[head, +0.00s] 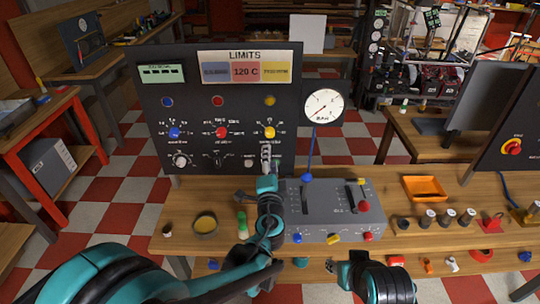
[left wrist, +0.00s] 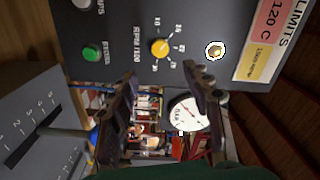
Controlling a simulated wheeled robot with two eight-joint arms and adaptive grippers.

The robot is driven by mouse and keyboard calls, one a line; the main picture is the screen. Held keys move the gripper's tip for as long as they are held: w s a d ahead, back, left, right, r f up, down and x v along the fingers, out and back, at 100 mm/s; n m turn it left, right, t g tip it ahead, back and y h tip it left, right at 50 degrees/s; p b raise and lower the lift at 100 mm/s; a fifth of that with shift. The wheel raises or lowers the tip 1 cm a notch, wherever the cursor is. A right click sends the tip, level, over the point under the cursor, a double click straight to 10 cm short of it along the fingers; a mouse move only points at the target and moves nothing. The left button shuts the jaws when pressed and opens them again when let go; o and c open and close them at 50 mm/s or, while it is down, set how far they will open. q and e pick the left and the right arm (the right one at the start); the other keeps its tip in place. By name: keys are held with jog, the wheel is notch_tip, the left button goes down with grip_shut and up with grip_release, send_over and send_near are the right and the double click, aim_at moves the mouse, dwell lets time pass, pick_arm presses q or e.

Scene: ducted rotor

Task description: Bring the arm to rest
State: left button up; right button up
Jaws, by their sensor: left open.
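My left arm (head: 268,215) reaches in from the lower left over the bench. My left gripper (head: 266,155) is in front of the black LIMITS panel (head: 205,102), just below its yellow knob (head: 270,132). In the left wrist view my left gripper (left wrist: 163,105) has its two fingers wide apart with nothing between them. The yellow knob (left wrist: 159,47) and a green button (left wrist: 92,53) show beyond the fingers, and I see no contact. My right gripper (head: 345,268) is low at the front edge of the bench, and its jaws are too unclear to read.
A grey lever box (head: 335,228) stands just right of my left forearm. A round dial (head: 323,106) rises behind it on a blue stem. A round tin (head: 205,234) and a green-capped bottle (head: 242,232) stand left.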

dwell(0.3)
pick_arm(q)
jog(key=s+a+f+n+g+y, duration=0.1)
jog(key=s+a+n+g+y, duration=0.15)
jog(key=s+a+n, duration=0.45)
jog(key=s+a+f+n+g+y, duration=0.1)
jog(key=s+a+n+g+y, duration=0.15)
jog(key=a, duration=0.85)
jog(key=s+f+n+g+h, duration=0.2)
jog(key=s+f+g, duration=0.1)
jog(key=s, duration=0.6)
jog(key=s+f+n+g+h, duration=0.3)
jog(key=s+f, duration=0.1)
jog(key=s, duration=0.5)
jog(key=shift+f, duration=0.35)
